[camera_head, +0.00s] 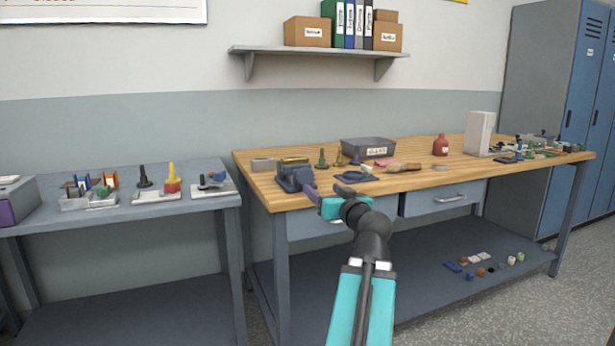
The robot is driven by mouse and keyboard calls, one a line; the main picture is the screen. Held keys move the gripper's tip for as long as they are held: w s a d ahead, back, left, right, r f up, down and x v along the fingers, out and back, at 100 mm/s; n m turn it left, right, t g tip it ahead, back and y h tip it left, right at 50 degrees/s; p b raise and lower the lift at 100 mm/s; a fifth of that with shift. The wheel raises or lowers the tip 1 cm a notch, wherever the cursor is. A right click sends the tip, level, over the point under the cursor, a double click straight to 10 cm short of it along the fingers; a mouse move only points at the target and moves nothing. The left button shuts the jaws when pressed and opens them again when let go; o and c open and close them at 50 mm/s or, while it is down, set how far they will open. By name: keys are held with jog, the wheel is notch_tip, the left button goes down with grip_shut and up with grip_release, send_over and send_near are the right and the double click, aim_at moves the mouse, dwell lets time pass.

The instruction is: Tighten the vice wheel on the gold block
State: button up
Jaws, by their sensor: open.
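The blue-grey vice (284,184) stands at the left front of the wooden bench. The gold block (295,161) shows as a yellow strip at the top of the vice, between its jaws. The vice wheel (303,176) appears as a bluish-purple shape at the vice's right front side. My gripper (309,186) is open, at the front edge of the bench close to the wheel. It overlaps the wheel in the picture, and I cannot tell whether they touch. My gripper's fingers are small and partly merge with the vice.
The wooden bench (440,165) holds a grey bin (368,147), green and brass spool-like pieces, a brush (404,167), a red bottle (440,145) and a pale upright block (480,133). A dark flat item (357,177) lies right of the vice. A grey table stands left.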

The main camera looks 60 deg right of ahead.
aim_at(307, 177)
jog(key=p+x, duration=0.2)
jog(key=p, duration=0.2)
jog(key=shift+w+d+r, duration=0.15)
jog(key=shift+w+r, duration=0.05)
jog(key=shift+w, duration=0.05)
jog(key=p+x, duration=0.2)
jog(key=p, duration=0.4)
dwell(0.3)
jog(key=shift+f+p+x, duration=0.2)
jog(key=shift+p+x, duration=0.25)
jog(key=shift+x, duration=3.75)
jog(key=c, duration=1.1)
